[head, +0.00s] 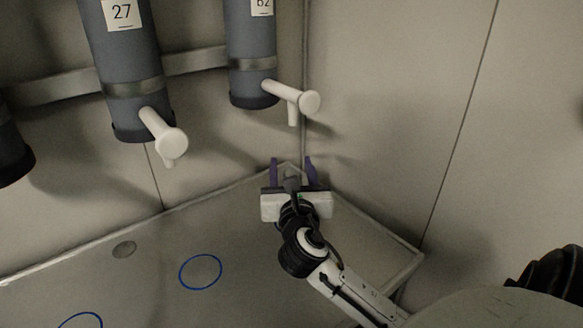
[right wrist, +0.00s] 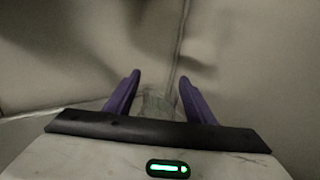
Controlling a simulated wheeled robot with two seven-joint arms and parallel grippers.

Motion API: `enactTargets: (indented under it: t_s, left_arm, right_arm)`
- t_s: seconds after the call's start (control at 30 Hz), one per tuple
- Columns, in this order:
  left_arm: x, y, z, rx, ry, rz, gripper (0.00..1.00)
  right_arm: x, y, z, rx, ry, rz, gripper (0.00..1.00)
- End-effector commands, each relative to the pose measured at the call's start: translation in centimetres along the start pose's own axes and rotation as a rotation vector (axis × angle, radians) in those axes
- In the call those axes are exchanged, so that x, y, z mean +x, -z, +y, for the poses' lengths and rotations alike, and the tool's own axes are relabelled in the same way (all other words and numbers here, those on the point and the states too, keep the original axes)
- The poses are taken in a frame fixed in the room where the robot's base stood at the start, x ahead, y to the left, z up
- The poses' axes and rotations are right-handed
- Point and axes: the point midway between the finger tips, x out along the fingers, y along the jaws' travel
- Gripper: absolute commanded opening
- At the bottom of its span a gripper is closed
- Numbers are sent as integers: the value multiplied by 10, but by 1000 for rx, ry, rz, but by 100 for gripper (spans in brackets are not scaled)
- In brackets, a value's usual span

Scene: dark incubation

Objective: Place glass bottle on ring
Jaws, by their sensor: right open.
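My right gripper (head: 291,165) is open, its two purple fingers pointing into the back corner of the tray-like surface. It also shows in the right wrist view (right wrist: 158,80). A faint, see-through shape, apparently the glass bottle (right wrist: 158,103), shows between the open fingers there; whether the fingers touch it I cannot tell. In the head view it is hidden or too faint to make out. One blue ring (head: 199,289) is marked on the surface left of my right gripper. Another blue ring (head: 80,314) is partly cut off at the bottom left. My left gripper is not in view.
Grey cylinders, one labelled 27 (head: 125,60) and another (head: 251,50), hang on the wall with white spouts above the surface. The surface (head: 150,285) has a raised rim. The area around the rings is clear.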

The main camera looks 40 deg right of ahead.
Motion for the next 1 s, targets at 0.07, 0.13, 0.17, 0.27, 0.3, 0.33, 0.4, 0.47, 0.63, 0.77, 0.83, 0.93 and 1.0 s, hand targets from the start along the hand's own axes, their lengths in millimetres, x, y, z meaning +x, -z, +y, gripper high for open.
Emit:
enactTargets:
  t_s: [0.07, 0.13, 0.17, 0.27, 0.3, 0.33, 0.4, 0.47, 0.63, 0.77, 0.83, 0.93, 1.0]
  left_arm:
    - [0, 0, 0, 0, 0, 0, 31]
    - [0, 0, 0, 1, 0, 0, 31]
    - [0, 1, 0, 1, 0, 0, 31]
    - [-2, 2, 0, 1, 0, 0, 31]
    - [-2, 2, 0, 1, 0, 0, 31]
    - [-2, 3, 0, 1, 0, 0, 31]
    - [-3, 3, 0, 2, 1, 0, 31]
    - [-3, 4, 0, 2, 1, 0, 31]
    - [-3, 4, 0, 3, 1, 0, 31]
    - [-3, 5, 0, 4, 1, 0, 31]
    - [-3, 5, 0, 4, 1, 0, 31]
    - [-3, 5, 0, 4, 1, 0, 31]
    - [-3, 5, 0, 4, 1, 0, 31]
  right_arm:
    - [0, -1, 0, 0, 0, -1, 50]
    - [-2, -2, 0, 0, -1, 0, 50]
    - [-5, -2, 0, -1, -2, 1, 50]
    - [-20, -2, 1, -1, -3, 2, 50]
    - [-28, -2, 0, 0, -2, 2, 50]
    - [-34, -2, 0, 1, -2, 3, 50]
    - [-50, -1, 1, 1, -3, 4, 50]
    - [-63, -2, 0, 2, -2, 4, 50]
    - [-96, -1, 0, 1, -1, 4, 50]
    - [-112, -2, 0, 1, -1, 1, 50]
    - [-117, -2, 0, 1, 0, 0, 50]
    - [-120, -2, 0, 1, 0, 0, 50]
    - [-120, -2, 0, 1, 0, -1, 50]
